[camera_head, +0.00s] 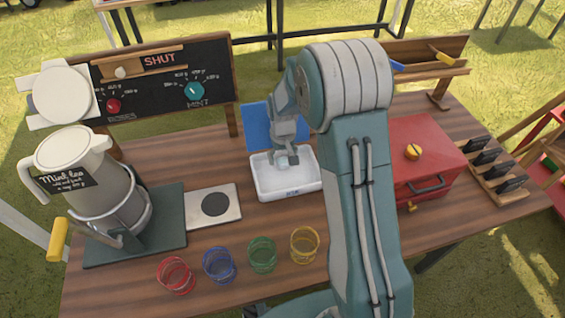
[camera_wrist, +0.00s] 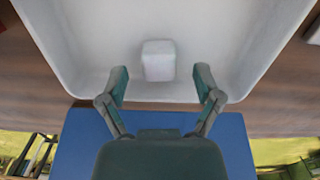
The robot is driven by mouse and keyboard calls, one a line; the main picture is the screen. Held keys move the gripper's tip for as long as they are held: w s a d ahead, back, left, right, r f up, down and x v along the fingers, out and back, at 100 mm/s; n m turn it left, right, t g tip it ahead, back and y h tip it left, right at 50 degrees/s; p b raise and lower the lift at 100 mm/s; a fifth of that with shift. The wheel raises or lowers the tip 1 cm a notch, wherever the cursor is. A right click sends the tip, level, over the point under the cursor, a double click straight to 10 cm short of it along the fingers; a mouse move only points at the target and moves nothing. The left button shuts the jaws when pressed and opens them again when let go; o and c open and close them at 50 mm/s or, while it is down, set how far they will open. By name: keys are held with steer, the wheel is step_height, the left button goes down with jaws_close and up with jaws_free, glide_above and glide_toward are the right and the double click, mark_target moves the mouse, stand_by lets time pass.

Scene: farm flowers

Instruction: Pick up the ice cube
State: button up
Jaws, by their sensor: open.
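The ice cube (camera_wrist: 158,60) is a small pale block on the floor of a white tray (camera_wrist: 250,85). In the wrist view it lies just ahead of and between the two fingers of my gripper (camera_wrist: 160,82), which are spread apart on either side. In the head view my gripper (camera_head: 285,160) points down into the white tray (camera_head: 290,193), near its back edge. The cube is hard to tell apart from the gripper there. A blue panel (camera_head: 257,127) stands at the tray's back; the wrist view shows it too (camera_wrist: 75,150).
A red box (camera_head: 420,150) stands right of the tray, behind my arm. A jug (camera_head: 85,175) and a white plate with a dark disc (camera_head: 215,204) are left. Red (camera_head: 176,276), blue (camera_head: 219,265), green (camera_head: 262,255) and yellow (camera_head: 304,245) glasses line the front.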

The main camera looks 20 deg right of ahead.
steer(key=shift+f, duration=0.8)
steer(key=c, duration=1)
steer(key=shift+o, duration=0.2)
steer(key=shift+r, duration=0.5)
step_height(320, 180, up, 3)
steer(key=shift+f, duration=0.2)
steer(key=s+a+r, duration=0.8)
steer(key=s+r, duration=0.1)
steer(key=s, duration=0.2)
steer(key=shift+a+r, duration=0.25)
steer(key=shift+a, duration=0.15)
